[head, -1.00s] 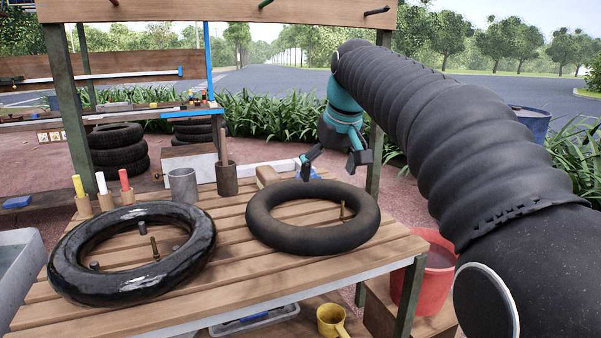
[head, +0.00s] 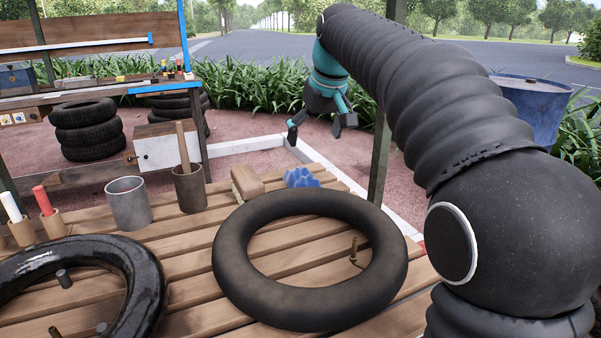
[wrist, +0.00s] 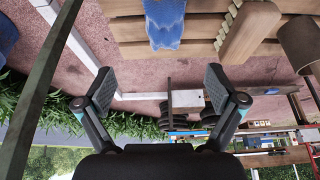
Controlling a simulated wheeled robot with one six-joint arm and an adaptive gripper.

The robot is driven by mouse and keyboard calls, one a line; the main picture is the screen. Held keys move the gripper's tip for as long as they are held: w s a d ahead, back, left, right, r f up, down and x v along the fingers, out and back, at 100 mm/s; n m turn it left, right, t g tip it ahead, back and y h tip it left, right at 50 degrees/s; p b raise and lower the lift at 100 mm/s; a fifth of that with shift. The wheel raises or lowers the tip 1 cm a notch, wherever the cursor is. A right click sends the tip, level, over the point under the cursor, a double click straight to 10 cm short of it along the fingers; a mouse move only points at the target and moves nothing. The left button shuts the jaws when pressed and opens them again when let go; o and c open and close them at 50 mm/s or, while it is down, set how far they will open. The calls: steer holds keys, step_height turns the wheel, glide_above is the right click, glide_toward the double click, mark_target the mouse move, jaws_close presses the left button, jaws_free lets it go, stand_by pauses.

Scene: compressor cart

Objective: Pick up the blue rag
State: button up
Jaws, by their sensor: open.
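The blue rag (head: 301,178) lies crumpled at the back edge of the slatted wooden table (head: 205,285), behind the black inner tube and right of a wooden brush. My gripper (head: 318,128) is open and empty, above and beyond the table's back edge, past the rag. Its two spread fingers frame the wrist view (wrist: 160,83), with the rag ahead of them and apart from them.
The wooden brush (head: 246,184) lies right beside the rag. A black inner tube (head: 232,250) lies in front of it. A table post (head: 379,165) rises right of my gripper.

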mark_target(301, 171)
steer(key=x, duration=0.7)
steer(key=shift+a+f, duration=0.1)
steer(key=shift+a, duration=0.15)
steer(key=x, duration=0.4)
steer(key=shift+w+a+f, duration=0.15)
steer(key=shift+w+a, duration=0.05)
steer(key=shift+a, duration=0.1)
steer(key=shift+w+f, duration=0.15)
steer(key=shift+f, duration=0.2)
steer(key=shift+f, duration=0.25)
steer(key=c, duration=1.2)
steer(key=shift+c, duration=0.2)
